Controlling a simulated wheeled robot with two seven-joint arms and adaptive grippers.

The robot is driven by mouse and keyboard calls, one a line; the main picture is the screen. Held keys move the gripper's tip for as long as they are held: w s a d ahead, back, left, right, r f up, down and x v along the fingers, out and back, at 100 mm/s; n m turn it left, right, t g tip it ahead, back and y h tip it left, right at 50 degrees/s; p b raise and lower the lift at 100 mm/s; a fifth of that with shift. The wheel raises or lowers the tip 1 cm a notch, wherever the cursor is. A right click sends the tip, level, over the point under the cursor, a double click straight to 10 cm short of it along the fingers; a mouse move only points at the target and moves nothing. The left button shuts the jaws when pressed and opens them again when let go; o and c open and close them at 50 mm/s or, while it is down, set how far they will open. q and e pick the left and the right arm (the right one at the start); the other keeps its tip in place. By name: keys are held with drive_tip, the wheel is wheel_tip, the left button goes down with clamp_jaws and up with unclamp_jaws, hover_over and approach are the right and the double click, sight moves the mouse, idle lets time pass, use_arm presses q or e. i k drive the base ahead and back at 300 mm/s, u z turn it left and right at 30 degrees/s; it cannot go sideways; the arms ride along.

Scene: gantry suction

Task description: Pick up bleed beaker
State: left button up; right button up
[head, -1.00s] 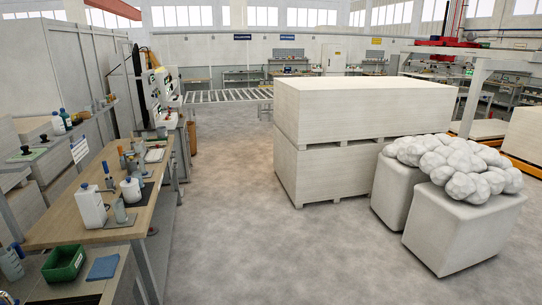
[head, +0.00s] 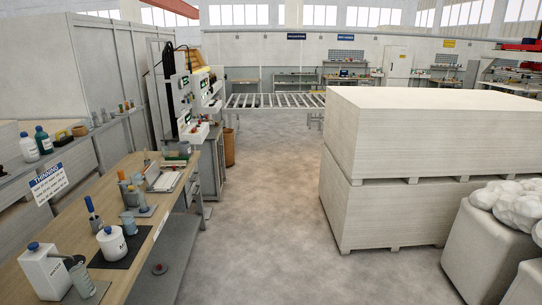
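A wooden workbench (head: 163,217) runs along the left side. Near its front end stands a small grey beaker-like cup (head: 81,273), close beside a white canister (head: 44,271) with a blue cap. A second grey cup (head: 128,223) stands farther along, behind a white jar (head: 112,243) with a blue lid. I cannot tell which cup is the bleed beaker, as no label is readable on either. Neither of my grippers is in view.
A blue-handled tool (head: 93,214) and several small items also stand on the bench. A shelf (head: 75,148) with bottles is at the left. Stacked boards (head: 420,135) and white bagged blocks (head: 485,250) stand at the right. The floor between (head: 255,230) is clear.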

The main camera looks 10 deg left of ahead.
sight(165, 151)
drive_tip(key=u, duration=0.35)
drive_tip(key=i, duration=2)
drive_tip(key=u, duration=0.75)
drive_tip(key=i, duration=1.55)
drive_tip(key=z, duration=1.3)
drive_tip(key=i, duration=4.6)
drive_tip(key=u, duration=2.05)
